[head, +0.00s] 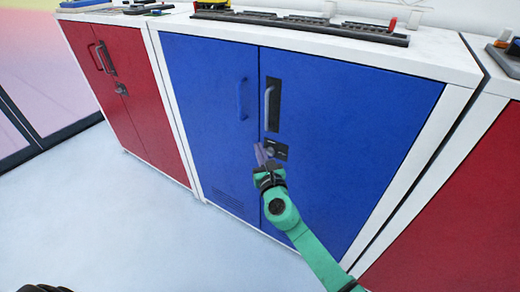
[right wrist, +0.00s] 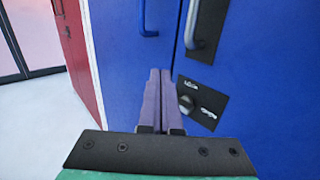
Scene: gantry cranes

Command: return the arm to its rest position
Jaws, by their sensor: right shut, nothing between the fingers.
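My right gripper (head: 262,156) is on the green arm that comes in from the lower right in the head view. Its two purple fingers (right wrist: 157,98) are together and empty in the right wrist view. They are in front of the blue cabinet (head: 340,125), close to the black lock plate (head: 277,150) with its knob, which also shows in the right wrist view (right wrist: 205,104). I cannot tell whether the fingers touch the cabinet. Both blue doors look shut. My left gripper is not in view.
A red cabinet (head: 128,95) stands to the left and another red cabinet (head: 455,210) to the right. Tools and a dark rack (head: 300,26) lie on the white cabinet tops. The pale floor (head: 90,215) at the left front is clear.

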